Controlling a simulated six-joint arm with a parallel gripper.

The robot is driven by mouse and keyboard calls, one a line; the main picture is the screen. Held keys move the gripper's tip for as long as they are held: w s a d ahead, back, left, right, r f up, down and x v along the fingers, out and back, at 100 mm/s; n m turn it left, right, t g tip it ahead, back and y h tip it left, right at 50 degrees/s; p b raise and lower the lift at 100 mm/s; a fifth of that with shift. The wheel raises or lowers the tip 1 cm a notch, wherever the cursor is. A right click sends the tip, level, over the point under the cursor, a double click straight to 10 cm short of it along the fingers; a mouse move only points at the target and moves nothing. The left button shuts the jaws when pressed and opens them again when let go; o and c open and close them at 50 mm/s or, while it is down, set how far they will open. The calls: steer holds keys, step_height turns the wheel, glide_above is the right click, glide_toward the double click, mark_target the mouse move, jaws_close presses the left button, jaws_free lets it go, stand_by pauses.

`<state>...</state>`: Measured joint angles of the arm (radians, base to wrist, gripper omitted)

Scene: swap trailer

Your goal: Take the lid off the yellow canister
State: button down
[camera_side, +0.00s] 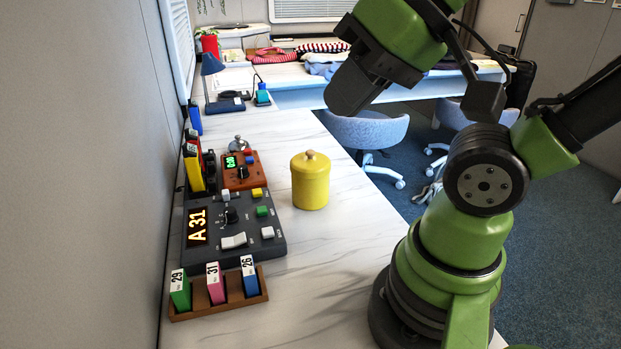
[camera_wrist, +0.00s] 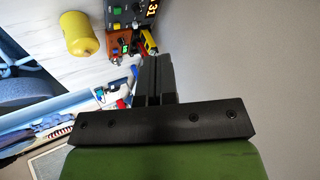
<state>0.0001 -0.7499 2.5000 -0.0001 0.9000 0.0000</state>
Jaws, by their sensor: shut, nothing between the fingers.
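The yellow canister (camera_side: 310,184) stands upright on the white marbled counter. Its yellow lid (camera_side: 310,160) is on top, with a small tan knob (camera_side: 310,154). In the wrist view the canister (camera_wrist: 79,34) shows at the upper left. My gripper (camera_side: 345,100) is raised in the air above and beyond the canister, apart from it. In the wrist view its two dark fingers (camera_wrist: 153,78) are together with nothing between them.
Left of the canister are a grey control panel (camera_side: 270,246) reading A 31, an orange device (camera_side: 240,170) and a wooden rack (camera_side: 218,306) with numbered cards. A lamp (camera_side: 213,75) stands farther back. The counter (camera_side: 310,265) in front of the canister is clear.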

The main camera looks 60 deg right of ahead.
stand_by(0.3)
jaws_free()
steer(key=g+h, duration=0.3)
steer(key=g, duration=0.3)
glide_above(310, 151)
steer(key=s, duration=0.1)
step_height(310, 151, down, 15)
steer(key=shift+s, duration=0.15)
steer(key=shift+w+f, duration=0.2)
steer(key=shift+f, duration=0.75)
steer(key=shift+w+f, duration=0.25)
steer(key=shift+f, duration=0.75)
steer(key=shift+w+f, duration=0.2)
steer(key=shift+f, duration=0.75)
